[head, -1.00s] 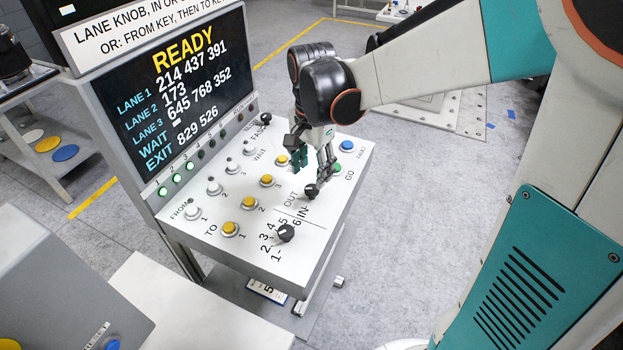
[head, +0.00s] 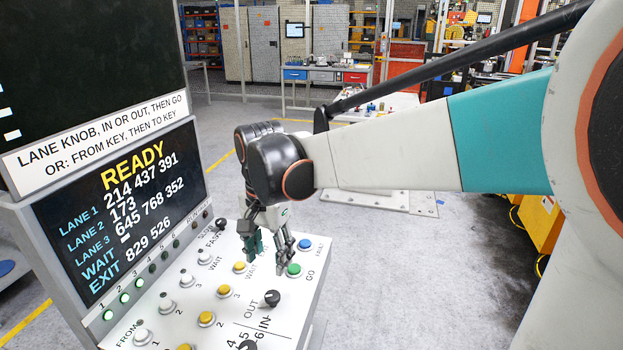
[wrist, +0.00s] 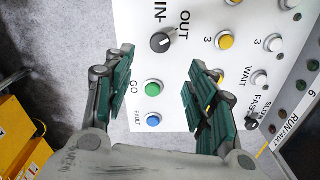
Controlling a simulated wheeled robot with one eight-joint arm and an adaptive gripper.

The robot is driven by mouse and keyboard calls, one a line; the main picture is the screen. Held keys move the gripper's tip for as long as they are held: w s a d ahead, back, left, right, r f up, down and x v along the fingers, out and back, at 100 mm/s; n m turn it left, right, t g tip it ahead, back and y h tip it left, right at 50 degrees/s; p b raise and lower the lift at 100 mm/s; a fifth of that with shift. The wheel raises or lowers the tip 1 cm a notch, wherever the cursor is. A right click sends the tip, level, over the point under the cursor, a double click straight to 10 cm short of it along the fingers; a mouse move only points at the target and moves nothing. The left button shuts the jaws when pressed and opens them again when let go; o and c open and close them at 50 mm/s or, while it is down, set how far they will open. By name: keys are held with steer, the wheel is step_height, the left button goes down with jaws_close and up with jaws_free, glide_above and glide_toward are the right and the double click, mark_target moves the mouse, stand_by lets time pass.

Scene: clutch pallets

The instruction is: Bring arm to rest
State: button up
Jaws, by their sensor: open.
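My gripper (head: 268,255) is open and empty above the right part of the white control panel (head: 292,318), near the green GO button (head: 294,270) and the blue FAULT button (head: 304,244). In the wrist view its teal-padded fingers (wrist: 163,98) stand wide apart. The green button (wrist: 153,88) and blue button (wrist: 153,120) show between them, and the black IN/OUT knob (wrist: 160,42) lies beyond. My arm reaches in from the right in the head view. Whether a fingertip touches the panel is not clear.
The screen (head: 125,210) reads READY with lane numbers. White and yellow buttons, such as a yellow one (head: 206,319), cover the panel. A workbench (head: 325,74) and cabinets stand at the back. Grey floor (head: 440,270) is open right of the panel.

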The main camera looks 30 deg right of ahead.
steer(key=s+f+n+t+b, duration=0.1)
steer(key=s+n+t, duration=0.5)
steer(key=s+n, duration=0.5)
steer(key=s, duration=0.3)
steer(key=shift+d+f+t+b, duration=0.15)
steer(key=shift+f+t+b, duration=0.15)
steer(key=shift+t+b, duration=0.1)
